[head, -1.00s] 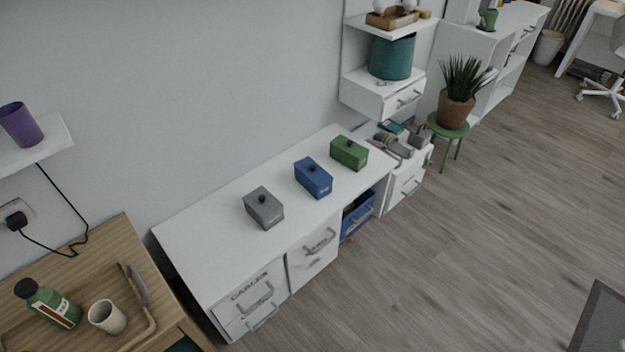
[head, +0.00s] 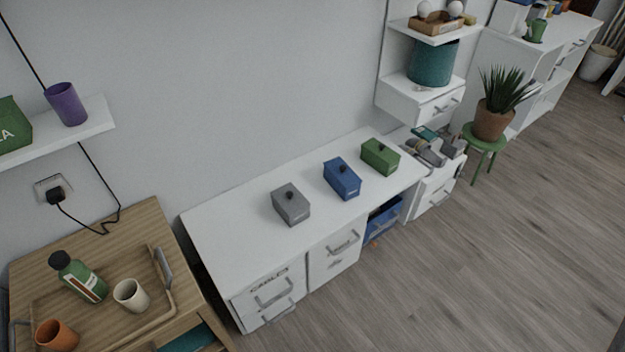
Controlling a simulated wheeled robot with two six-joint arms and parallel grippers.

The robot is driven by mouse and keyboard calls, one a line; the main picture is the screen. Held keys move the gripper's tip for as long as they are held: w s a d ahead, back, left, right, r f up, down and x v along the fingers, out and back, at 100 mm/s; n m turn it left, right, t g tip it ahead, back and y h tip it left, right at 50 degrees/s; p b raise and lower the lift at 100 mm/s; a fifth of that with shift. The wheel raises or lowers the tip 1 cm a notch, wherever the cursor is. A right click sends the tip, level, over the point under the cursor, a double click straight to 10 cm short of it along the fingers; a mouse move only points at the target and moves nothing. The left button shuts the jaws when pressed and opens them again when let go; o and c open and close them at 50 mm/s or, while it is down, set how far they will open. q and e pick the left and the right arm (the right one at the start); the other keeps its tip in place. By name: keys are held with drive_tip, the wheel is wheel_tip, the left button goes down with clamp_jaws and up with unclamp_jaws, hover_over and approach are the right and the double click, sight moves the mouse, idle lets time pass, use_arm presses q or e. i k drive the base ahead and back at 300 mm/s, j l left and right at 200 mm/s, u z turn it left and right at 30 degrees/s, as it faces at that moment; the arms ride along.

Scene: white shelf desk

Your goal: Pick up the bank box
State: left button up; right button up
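Three small lidded boxes with dark knobs stand in a row on the white shelf desk (head: 235,232). The grey box (head: 291,206) is on the left, the blue box (head: 342,180) in the middle and the green box (head: 380,158) on the right. Each has small lettering on its front that is too small to read, so I cannot tell which is the bank box. The boxes stand apart and upright. Neither of my grippers is in view.
A wooden table with a tray (head: 160,300) holding a green bottle (head: 80,278) and cups stands at left. A drawer unit with clutter (head: 436,150) and a potted plant (head: 493,112) on a green stool stand at right. Floor in front is clear.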

sight(346, 194)
drive_tip(key=i+l+u, duration=0.15)
drive_tip(key=l+u, duration=0.35)
drive_tip(key=l, duration=0.25)
drive_tip(key=l+u, duration=0.45)
drive_tip(key=l, duration=0.3)
drive_tip(key=i, duration=0.05)
